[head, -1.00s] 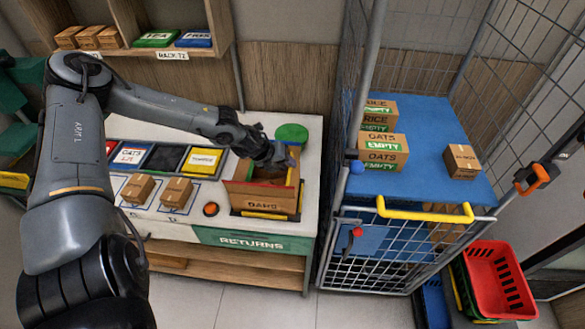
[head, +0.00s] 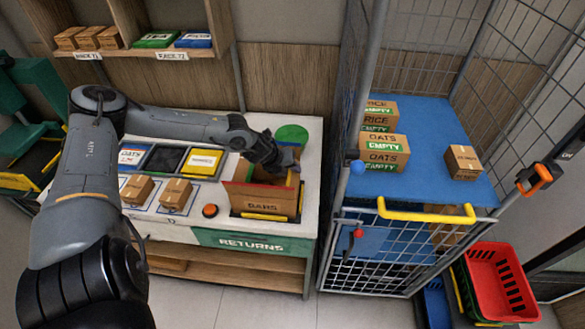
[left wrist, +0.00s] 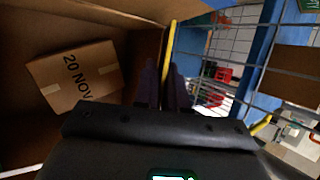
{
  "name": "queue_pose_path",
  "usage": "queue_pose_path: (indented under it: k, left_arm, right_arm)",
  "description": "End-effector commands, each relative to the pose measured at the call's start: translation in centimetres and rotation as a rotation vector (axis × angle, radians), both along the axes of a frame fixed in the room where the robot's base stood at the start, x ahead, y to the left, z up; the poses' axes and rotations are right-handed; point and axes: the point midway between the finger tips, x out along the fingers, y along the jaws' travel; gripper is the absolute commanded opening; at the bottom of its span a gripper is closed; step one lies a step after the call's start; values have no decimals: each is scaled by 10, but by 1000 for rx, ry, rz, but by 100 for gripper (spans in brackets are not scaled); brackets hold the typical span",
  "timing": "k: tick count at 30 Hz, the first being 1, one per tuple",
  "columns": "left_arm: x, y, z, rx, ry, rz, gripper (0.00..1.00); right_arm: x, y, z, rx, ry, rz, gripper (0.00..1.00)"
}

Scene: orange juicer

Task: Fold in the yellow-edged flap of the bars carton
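The open brown bars carton (head: 262,204) stands at the right end of the returns counter, with BARS on its front. A red edge shows on its upper front and a yellow strip (head: 262,216) low along the front. My left gripper (head: 286,162) is at the carton's upper right, partly hiding its opening. In the left wrist view a yellow edge (left wrist: 169,48) runs down to the dark fingers (left wrist: 165,88), which stand close together around its lower end. I cannot tell whether they clamp it. A small box (left wrist: 78,76) marked 20 NOV lies inside the carton. My right gripper is out of view.
The wire cage (head: 375,250) stands just right of the counter, with oats and rice cartons (head: 382,152) on its blue shelf. An orange button (head: 210,211) and two small boxes (head: 157,193) are left of the bars carton. A green disc (head: 292,133) lies behind it.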

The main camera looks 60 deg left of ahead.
Motion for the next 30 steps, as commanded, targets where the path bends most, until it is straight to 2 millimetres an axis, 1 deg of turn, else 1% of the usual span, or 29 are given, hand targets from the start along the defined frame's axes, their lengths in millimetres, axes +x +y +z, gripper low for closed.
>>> queue_pose_path:
  k: [1, 2, 8, 11, 17, 24, 30]
  left_arm:
    - [0, 0, 0, 0, 0, 0, 3]
    - [0, 0, 0, 0, 0, 0, 0]
    - [0, 0, 0, 0, -1, 0, 0]
    - [-1, 0, 0, -11, -10, 0, 0]
    - [-4, 2, -1, -67, -81, 2, 0]
    - [-9, 5, -6, -164, -214, 4, 0]
    - [-11, 7, -13, -255, -338, 5, 0]
  right_arm:
    - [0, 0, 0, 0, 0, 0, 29]
    - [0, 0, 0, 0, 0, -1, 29]
    - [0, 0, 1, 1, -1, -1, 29]
    - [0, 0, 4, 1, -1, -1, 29]
    - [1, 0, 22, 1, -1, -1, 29]
    - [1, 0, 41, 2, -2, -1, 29]
    - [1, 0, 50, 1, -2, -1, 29]
